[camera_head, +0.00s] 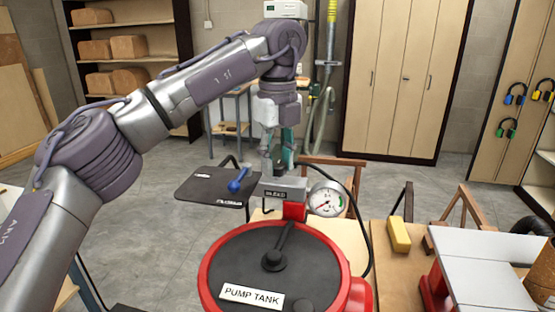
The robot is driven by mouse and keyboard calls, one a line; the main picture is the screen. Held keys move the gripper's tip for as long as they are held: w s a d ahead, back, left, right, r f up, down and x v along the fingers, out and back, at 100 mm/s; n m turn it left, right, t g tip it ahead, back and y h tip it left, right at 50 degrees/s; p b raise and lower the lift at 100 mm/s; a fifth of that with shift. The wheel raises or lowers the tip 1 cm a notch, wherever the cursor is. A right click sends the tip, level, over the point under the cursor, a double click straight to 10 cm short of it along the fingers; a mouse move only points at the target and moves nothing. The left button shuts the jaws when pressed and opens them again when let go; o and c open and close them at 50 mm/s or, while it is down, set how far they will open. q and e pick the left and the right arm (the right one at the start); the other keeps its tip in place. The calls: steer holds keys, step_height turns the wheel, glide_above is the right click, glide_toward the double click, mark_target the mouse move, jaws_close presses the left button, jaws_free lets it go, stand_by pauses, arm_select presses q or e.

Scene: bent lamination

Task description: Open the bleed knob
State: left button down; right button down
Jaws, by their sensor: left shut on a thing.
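My left gripper (275,163) points down from my arm over a grey block with a label that seems to read BLEED (276,193). It is shut on a small part just above this block, which I take to be the bleed knob. The fingers hide most of the knob, so its turn cannot be told. The block sits on a red fitting (295,211) behind the round pump tank (245,258), which has a red rim and dark lid. My right gripper is not in view.
A pressure gauge (326,200) stands right of the block, with a black hose curving past it. A yellow block (398,234) lies on the bench at right.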

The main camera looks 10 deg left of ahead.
mark_target(278, 163)
arm_select(q)
steer(key=c, duration=0.8)
jaws_free()
steer(key=shift+o, duration=0.2)
steer(key=shift+r, duration=0.1)
step_height(278, 163, up, 12)
